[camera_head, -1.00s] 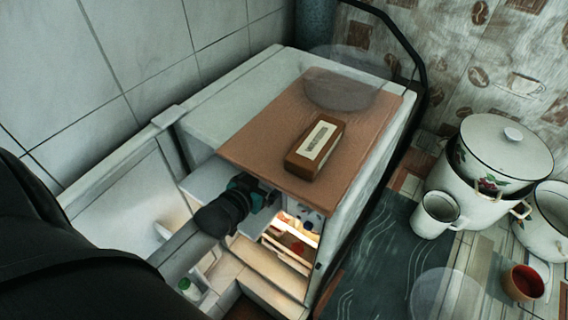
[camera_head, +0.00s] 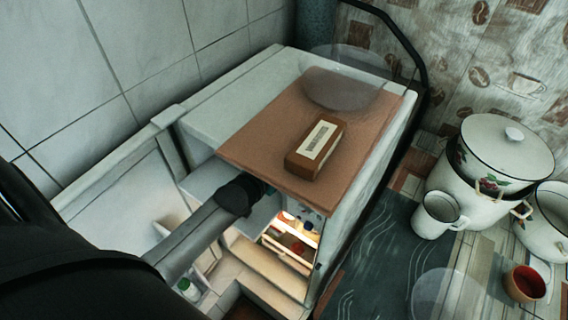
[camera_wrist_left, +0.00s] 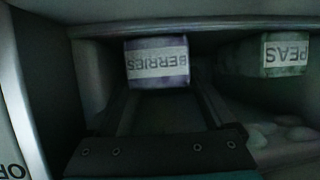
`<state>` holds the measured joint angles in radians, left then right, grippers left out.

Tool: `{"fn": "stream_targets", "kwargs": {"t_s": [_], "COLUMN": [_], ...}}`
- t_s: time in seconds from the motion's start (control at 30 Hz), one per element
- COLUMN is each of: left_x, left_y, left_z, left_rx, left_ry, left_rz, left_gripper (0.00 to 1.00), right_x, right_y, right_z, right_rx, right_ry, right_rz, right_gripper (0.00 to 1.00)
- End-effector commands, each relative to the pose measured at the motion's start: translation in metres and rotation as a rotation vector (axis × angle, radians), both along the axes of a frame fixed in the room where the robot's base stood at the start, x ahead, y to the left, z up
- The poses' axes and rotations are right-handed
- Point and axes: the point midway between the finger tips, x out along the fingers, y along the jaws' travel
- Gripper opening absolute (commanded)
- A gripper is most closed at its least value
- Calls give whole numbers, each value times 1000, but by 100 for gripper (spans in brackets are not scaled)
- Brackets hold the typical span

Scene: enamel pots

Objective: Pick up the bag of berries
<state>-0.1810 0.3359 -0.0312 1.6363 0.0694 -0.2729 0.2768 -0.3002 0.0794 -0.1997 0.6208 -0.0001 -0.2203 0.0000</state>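The bag of berries (camera_wrist_left: 157,62), a purple and white pack with an upside-down BERRIES label, sits in a dark compartment in the left wrist view. My left gripper (camera_wrist_left: 160,97) is open in front of it, its two dark fingers apart and pointing toward the bag; whether they reach past its sides is hard to tell. In the head view my left arm reaches into the open fridge (camera_head: 362,205), and the fingers are hidden under its top. The bag does not show in the head view. My right gripper is not in view.
A PEAS bag (camera_wrist_left: 285,52) lies right of the berries. A brown board (camera_head: 260,135) with a labelled box (camera_head: 316,150) covers part of the fridge top. The open door (camera_head: 120,190) is left; pots (camera_head: 500,155) and a white mug (camera_head: 436,214) stand right.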

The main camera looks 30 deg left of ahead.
Motion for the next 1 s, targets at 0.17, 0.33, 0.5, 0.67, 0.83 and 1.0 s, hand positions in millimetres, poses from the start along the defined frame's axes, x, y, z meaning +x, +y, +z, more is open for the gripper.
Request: {"fn": "stream_targets", "kwargs": {"t_s": [0.17,0.33,0.5,0.67,0.83,1.0], "left_x": [0,0,0,-1,0,1], "left_y": [0,0,0,0,0,0], "left_z": [0,0,0,0,1,2], "left_rx": [0,0,0,0,0,0], "left_ry": [0,0,0,1,-3,-3], "left_rz": [0,0,0,0,0,0], "left_gripper": [67,48,29,11,7,7], "right_x": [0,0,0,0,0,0], "right_y": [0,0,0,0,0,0], "right_z": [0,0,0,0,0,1], "right_rx": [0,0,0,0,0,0], "right_ry": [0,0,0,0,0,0], "right_rz": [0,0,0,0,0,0], "right_gripper": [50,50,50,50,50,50]}}
